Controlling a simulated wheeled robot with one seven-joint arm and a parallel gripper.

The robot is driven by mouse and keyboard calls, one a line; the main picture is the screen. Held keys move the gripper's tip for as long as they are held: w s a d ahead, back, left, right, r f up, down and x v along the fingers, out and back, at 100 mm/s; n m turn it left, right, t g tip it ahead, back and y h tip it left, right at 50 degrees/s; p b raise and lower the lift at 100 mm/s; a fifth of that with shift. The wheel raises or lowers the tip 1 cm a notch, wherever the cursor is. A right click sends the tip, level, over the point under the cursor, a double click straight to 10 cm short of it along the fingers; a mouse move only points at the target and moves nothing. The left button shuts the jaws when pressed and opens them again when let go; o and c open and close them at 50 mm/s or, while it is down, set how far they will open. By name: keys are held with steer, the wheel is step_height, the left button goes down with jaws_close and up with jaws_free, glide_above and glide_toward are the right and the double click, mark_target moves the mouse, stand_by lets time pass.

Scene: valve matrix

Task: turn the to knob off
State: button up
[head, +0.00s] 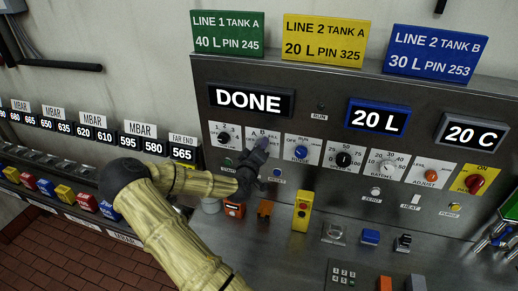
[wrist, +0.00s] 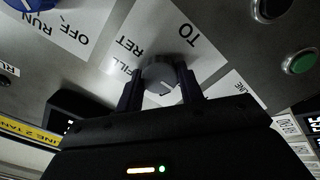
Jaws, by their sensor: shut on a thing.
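The TO knob (wrist: 160,73) is a grey round knob on a white plate (wrist: 190,30) marked TO, FILL and RET. In the wrist view my gripper (wrist: 160,80) has one finger on each side of it and is shut on it. A light mark shows on the knob's face, but which setting it points to I cannot tell. In the head view my gripper (head: 256,150) is against the panel at the plate (head: 270,137) marked A, B and FILL. My gripper hides the knob there.
A black knob (head: 224,138) is on the plate to the left. A blue knob (head: 301,152) marked RUN and OFF is close on the right. A display (head: 251,100) above reads DONE. Green and blue buttons, a red part (head: 234,209) and a yellow box (head: 302,211) are below.

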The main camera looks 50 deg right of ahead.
steer(key=o, duration=1)
steer(key=shift+a, duration=0.1)
steer(key=p+v, duration=0.7)
steer(key=v, duration=1)
steer(key=shift+s, duration=0.15)
